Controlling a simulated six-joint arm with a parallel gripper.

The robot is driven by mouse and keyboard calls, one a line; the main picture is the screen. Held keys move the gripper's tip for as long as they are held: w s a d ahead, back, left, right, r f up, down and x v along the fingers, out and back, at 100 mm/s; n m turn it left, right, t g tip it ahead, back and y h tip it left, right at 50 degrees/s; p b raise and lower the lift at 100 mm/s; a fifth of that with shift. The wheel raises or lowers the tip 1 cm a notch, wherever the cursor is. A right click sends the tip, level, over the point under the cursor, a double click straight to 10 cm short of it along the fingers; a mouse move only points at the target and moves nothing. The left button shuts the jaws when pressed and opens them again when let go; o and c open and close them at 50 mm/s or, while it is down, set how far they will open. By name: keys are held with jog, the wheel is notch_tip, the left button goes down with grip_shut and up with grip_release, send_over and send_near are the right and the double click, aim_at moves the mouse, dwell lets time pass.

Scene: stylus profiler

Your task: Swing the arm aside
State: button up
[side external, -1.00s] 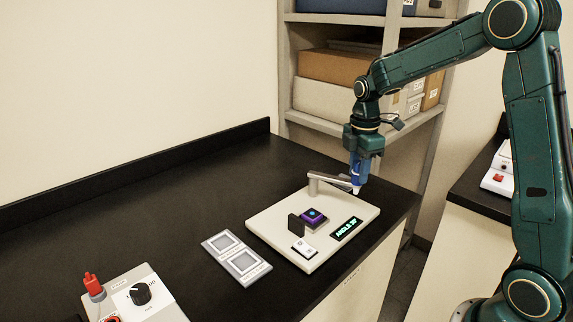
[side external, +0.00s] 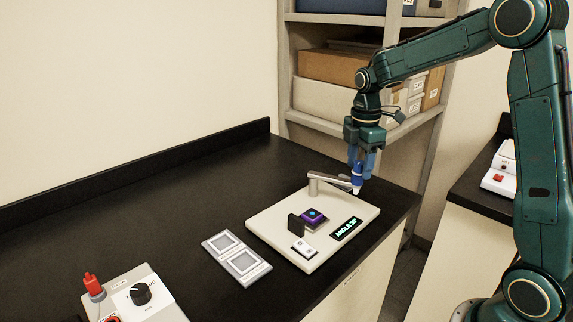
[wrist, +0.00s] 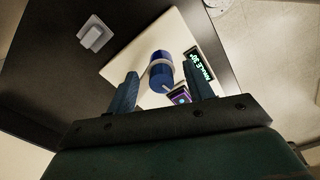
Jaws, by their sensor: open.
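The profiler's grey swing arm (side external: 328,179) reaches over the back right of a pale base plate (side external: 268,225). Its free end carries a blue knob (side external: 357,177) with a light band and white tip. A display (side external: 347,229) on the plate reads about "ANGLE 30°". My gripper (side external: 362,166) is open, just above the knob. In the wrist view, the knob (wrist: 160,76) shows between my spread fingers (wrist: 160,70), with gaps on both sides. Contact is not visible. A purple square piece (side external: 314,218) lies on the plate, clear of the knob.
A black upright tab (side external: 296,225) and a white switch block (side external: 304,249) stand on the plate. A grey two-window tray (side external: 237,257) lies left of it. A control box (side external: 146,297) with a dial is front left. The black bench behind is clear.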

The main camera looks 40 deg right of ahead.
notch_tip(320, 180, up, 12)
dwell(0.6)
jog(key=shift+r, duration=0.1)
